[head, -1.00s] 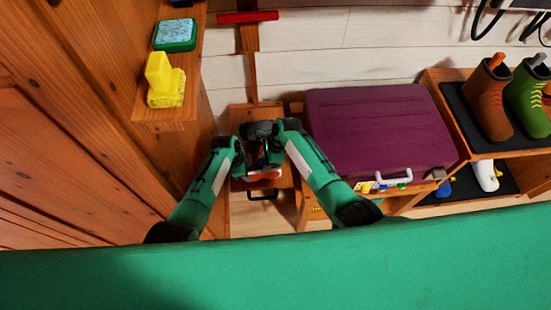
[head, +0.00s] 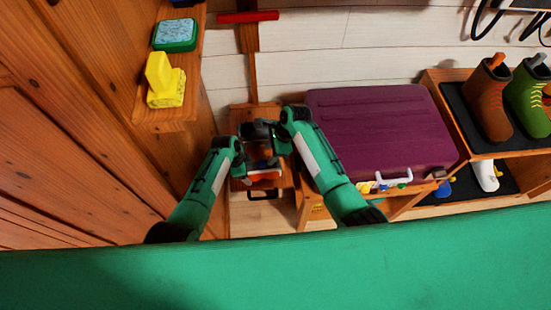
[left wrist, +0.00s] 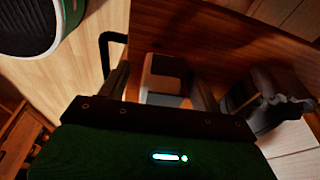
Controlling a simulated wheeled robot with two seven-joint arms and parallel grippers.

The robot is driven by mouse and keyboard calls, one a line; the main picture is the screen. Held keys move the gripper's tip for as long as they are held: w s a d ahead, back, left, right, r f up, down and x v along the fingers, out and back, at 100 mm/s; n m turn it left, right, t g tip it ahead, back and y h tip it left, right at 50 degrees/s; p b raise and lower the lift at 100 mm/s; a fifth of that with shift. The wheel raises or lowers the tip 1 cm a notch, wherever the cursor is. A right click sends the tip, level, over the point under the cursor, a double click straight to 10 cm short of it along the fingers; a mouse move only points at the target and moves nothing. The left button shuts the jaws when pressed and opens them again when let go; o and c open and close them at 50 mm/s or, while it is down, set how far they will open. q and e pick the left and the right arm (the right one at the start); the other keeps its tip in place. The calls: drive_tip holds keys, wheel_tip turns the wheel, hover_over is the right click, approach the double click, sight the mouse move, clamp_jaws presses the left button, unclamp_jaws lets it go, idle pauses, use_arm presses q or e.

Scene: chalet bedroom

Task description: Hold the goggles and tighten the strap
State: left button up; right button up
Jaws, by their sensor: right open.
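What may be the goggles, a small white and orange thing (head: 264,176), lies on or above a small wooden stand (head: 250,113); its strap cannot be made out. In the left wrist view a pale grey-white piece (left wrist: 164,76) shows between the fingers of my left gripper (left wrist: 162,92). The fingers are apart, and I cannot tell whether they press on it. In the head view my left gripper (head: 252,132) is dark and small over the stand. My right gripper (head: 280,138) is open beside it, and shows in the left wrist view (left wrist: 268,98) at the right.
A purple suitcase (head: 375,130) lies on a bench to the right. A shelf with boots (head: 488,95) stands beyond it. A wooden ledge on the left holds a yellow object (head: 164,82) and a green box (head: 175,35). A black handle (head: 264,196) is at the stand's front.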

use_arm(q)
drive_tip(key=v, duration=0.7)
drive_tip(key=shift+r, duration=0.25)
drive_tip(key=shift+s+a+f, duration=0.1)
use_arm(e)
drive_tip(key=shift+s, duration=0.1)
